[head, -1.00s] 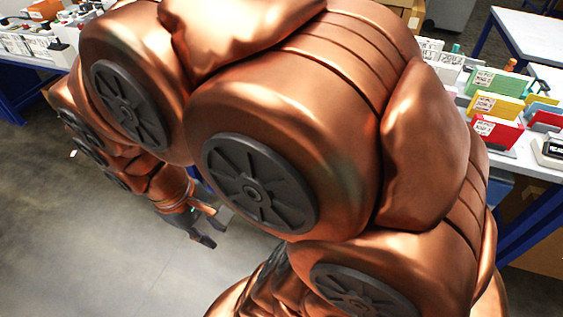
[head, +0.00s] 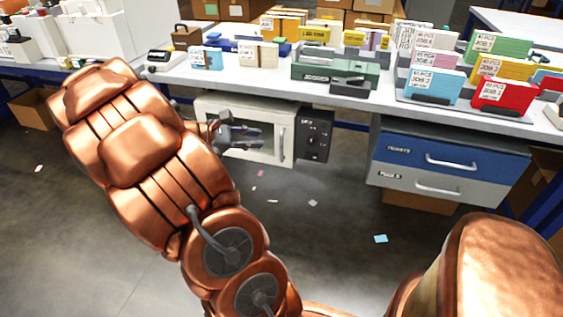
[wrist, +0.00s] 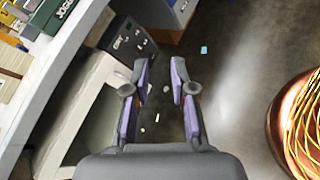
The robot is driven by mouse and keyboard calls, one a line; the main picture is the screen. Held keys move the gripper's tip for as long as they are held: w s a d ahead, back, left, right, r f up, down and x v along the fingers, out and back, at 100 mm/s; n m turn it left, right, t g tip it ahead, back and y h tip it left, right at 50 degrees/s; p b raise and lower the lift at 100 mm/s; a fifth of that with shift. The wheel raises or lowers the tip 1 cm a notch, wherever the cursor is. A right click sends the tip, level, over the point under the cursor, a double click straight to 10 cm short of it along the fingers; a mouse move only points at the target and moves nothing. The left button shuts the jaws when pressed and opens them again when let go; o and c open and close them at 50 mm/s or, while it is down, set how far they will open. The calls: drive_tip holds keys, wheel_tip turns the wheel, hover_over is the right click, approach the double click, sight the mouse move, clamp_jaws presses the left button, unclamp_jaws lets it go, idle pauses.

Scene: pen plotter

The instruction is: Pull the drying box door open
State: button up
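The drying box (head: 205,104) is a white cabinet hung under the workbench, with a dark control panel (head: 315,135) on its right. Its white-framed door (head: 262,156) has a window and a vertical bar handle (head: 283,145) at the right edge. The door looks shut. My gripper (head: 238,132) is in front of the window, left of the handle, and covers part of the door. In the wrist view my gripper (wrist: 162,66) has its two fingers apart with nothing between them. The control panel also shows there (wrist: 130,38), beyond the left finger; the handle is not clear.
The workbench top (head: 215,79) above holds a green box (head: 330,68) and several card holders. A blue and grey drawer unit (head: 450,160) hangs to the right. The floor in front is open, with scattered paper scraps (head: 380,238).

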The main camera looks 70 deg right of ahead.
drive_tip(key=w+d+f+n+h+b, duration=0.35)
drive_tip(key=d+f+b, duration=0.45)
drive_tip(key=d+f, duration=0.35)
drive_tip(key=n+h+b, duration=0.2)
drive_tip(key=n+b, duration=0.3)
drive_tip(key=b, duration=0.3)
hover_over(282, 159)
drive_tip(key=shift+t, duration=0.3)
drive_tip(key=shift+w+d+f, duration=0.1)
drive_tip(key=shift+d+f, duration=0.05)
drive_tip(key=shift+f, duration=2.65)
drive_tip(key=shift+w+d+f, duration=0.1)
drive_tip(key=shift+d+f, duration=0.05)
drive_tip(key=shift+f, duration=2.65)
clamp_jaws()
